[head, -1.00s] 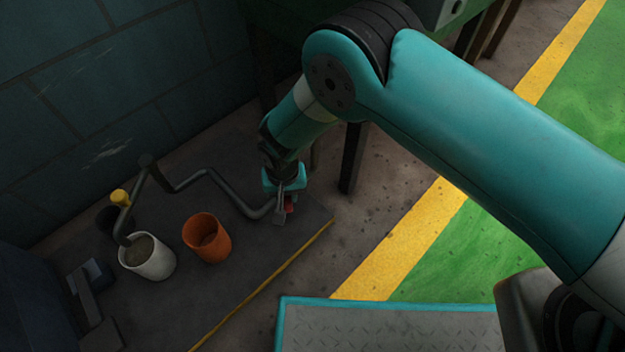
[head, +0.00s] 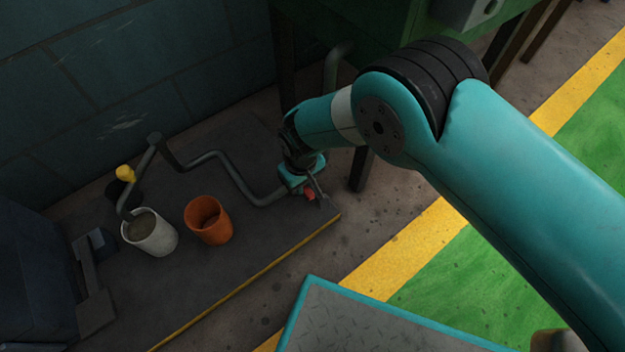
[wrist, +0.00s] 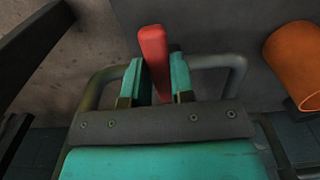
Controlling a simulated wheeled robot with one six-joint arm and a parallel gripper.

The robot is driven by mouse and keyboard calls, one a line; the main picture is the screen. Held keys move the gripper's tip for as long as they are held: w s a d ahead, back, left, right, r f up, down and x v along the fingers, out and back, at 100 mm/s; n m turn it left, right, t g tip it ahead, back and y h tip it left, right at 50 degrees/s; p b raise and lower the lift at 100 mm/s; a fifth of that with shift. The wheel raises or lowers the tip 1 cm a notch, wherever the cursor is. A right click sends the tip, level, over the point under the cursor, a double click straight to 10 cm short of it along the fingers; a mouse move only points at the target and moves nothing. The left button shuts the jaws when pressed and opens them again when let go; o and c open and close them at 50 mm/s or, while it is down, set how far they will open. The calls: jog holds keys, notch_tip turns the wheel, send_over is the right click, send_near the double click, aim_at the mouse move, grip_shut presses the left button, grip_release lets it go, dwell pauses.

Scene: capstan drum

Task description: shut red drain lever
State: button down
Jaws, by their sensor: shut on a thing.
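The red drain lever (wrist: 154,60) stands between the two teal fingers of my gripper (wrist: 155,82) in the wrist view. My gripper is shut on it. In the head view only a small red part of the lever (head: 310,195) shows beside my gripper (head: 314,190). The grey pipe (head: 234,170) runs from the left to the lever, and its end there is partly hidden by my gripper.
A white pot (head: 155,236) stands under the pipe's left end. An orange pot (head: 208,220) stands to its right and also shows in the wrist view (wrist: 295,62). A dark platform with a yellow edge (head: 240,287) lies below. A green machine (head: 375,30) stands behind.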

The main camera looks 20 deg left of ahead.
jog(key=shift+w, duration=0.15)
jog(key=c, duration=1)
grip_release()
jog(key=shift+o, duration=0.2)
notch_tip(320, 180, up, 17)
jog(key=p, duration=0.8)
jog(key=shift+r, duration=0.2)
